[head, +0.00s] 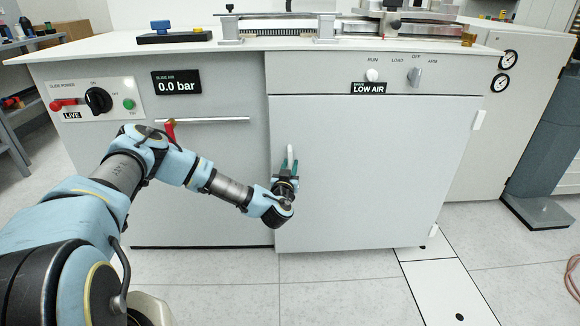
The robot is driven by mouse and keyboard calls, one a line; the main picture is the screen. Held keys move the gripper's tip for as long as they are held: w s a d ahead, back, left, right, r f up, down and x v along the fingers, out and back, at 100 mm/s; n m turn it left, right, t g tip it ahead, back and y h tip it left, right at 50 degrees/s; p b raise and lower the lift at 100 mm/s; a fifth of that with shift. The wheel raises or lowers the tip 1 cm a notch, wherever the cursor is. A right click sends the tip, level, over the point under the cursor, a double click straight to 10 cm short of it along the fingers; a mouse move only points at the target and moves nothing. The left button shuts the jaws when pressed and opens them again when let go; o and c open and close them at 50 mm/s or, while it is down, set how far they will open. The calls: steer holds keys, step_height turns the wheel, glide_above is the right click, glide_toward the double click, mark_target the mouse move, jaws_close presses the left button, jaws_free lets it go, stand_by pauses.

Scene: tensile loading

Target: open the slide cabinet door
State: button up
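The cabinet door (375,170) is the large pale grey panel on the right half of the cabinet front, under a strip with a knob, a switch and a "LOW AIR" display. Pale hinge-like pieces (478,120) show at its right edge. It looks shut or nearly so; I cannot tell if there is a slight gap at its left edge. A pale upright handle (291,153) stands near that left edge. My gripper (290,164) is at the handle, with teal fingers beside it. The wrist hides the handle's lower part, and whether the fingers grip it is unclear.
The left panel has a "SLIDE POWER" box (97,100), a "0.0 bar" display (176,82), a bar handle (215,120) and a red lever (170,130). A rail device (330,25) stands on the worktop (200,45). The floor (350,290) before the door is clear.

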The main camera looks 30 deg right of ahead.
jaws_close()
stand_by(1.0)
